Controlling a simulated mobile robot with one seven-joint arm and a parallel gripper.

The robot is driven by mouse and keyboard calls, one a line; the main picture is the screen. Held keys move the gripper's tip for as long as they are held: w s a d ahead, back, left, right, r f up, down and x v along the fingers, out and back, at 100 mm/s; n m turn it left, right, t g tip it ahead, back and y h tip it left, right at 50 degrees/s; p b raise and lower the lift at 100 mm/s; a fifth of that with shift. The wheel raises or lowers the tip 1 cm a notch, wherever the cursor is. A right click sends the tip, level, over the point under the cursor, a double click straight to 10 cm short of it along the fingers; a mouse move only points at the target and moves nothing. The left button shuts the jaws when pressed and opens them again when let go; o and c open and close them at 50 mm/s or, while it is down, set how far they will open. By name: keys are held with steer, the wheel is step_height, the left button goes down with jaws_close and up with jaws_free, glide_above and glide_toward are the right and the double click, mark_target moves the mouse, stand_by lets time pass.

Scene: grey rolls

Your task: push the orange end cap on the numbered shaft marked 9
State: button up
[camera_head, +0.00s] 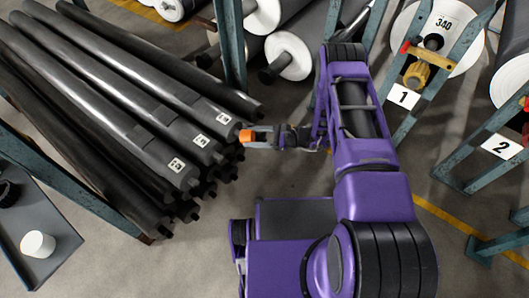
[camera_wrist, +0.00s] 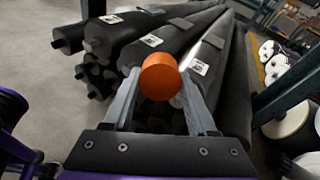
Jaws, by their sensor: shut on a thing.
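The orange end cap (camera_head: 246,136) is held in my gripper (camera_head: 258,136), just right of the shaft ends in the head view. In the wrist view the cap (camera_wrist: 160,74) sits between the two fingertips of my gripper (camera_wrist: 160,88). A pile of dark shafts (camera_head: 120,100) lies with its ends towards the gripper. Several top shafts carry small white labels (camera_head: 223,118); I cannot read their numbers surely. In the wrist view the cap covers part of a shaft end beside a labelled shaft (camera_wrist: 184,100). I cannot tell whether the cap touches a shaft.
A teal rack (camera_head: 232,45) holds the shafts. A grey tray (camera_head: 48,225) with a white cylinder (camera_head: 38,244) is at lower left. White rolls on stands with signs 1 (camera_head: 403,96) and 2 (camera_head: 501,147) are at right. Floor is open near the base.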

steer(key=d+f+m+t+b, duration=0.1)
steer(key=d+f+m+t, duration=0.3)
steer(key=f+t, duration=0.3)
step_height(320, 180, down, 2)
steer(key=shift+w+f+m+t, duration=0.2)
steer(key=shift+m+t, duration=0.1)
steer(key=shift+m, duration=0.3)
steer(key=shift+s+d, duration=0.1)
steer(key=shift+d, duration=0.05)
steer(key=shift+x, duration=2.95)
steer(key=shift+f, duration=0.1)
steer(key=shift+x, duration=2.25)
steer(key=o, duration=1.4)
steer(key=shift+d+f, duration=0.1)
steer(key=shift+d, duration=0.05)
